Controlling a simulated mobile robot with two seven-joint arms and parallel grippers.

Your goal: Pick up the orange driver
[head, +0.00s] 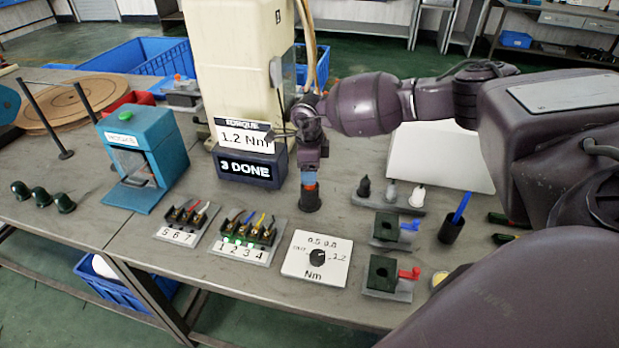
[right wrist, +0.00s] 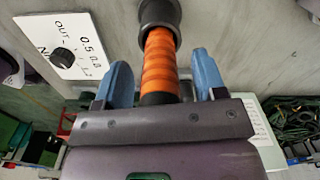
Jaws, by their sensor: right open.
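The orange driver (right wrist: 160,58) stands between the two blue fingers of my right gripper (right wrist: 161,76) in the right wrist view. The fingers are open on either side of its ribbed handle, with a gap showing on both sides. Its far end sits in a dark round holder (right wrist: 165,14). In the head view my right gripper (head: 309,178) points down over the dark holder (head: 310,201) on the bench, and the driver is mostly hidden behind the fingers. My left gripper is not in view.
A dial plate (head: 316,260) lies in front of the holder. A torque display reading "3 DONE" (head: 250,168) stands to its left and a rack of nozzle-like pieces (head: 388,198) to its right. Numbered terminal blocks (head: 247,240), green clamps (head: 388,275) and a blue hooks box (head: 145,155) stand nearby.

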